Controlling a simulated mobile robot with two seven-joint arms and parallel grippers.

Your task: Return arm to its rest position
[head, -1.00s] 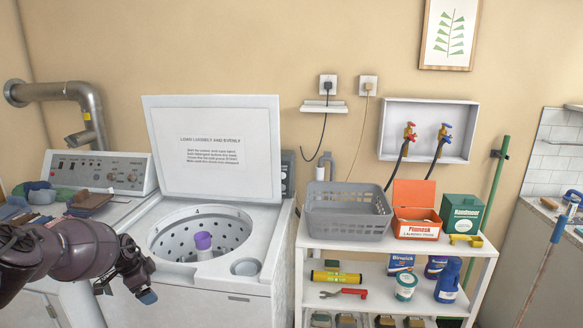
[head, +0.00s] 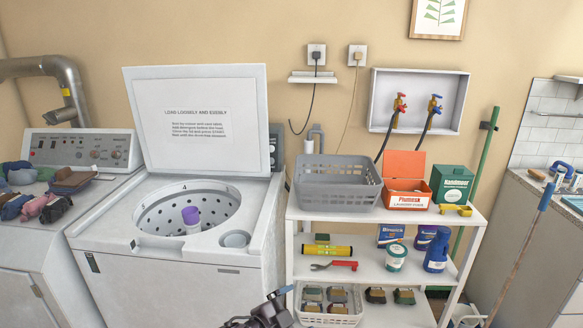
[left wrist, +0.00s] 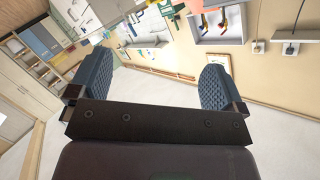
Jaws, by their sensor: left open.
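My left gripper (left wrist: 155,82) is open and empty in the left wrist view, with its two blue padded fingers wide apart. In the head view a dark part of my left gripper (head: 268,308) shows at the bottom edge, in front of the washer and the white shelf. The rest of that arm is out of the head view. My right gripper is not in view.
The open washer (head: 180,250) holds a purple-topped post. The white shelf (head: 300,215) carries a grey basket (head: 337,185), an orange box (head: 405,182) and a green box (head: 452,184). Clothes (head: 52,207) lie on the left machine (head: 100,185).

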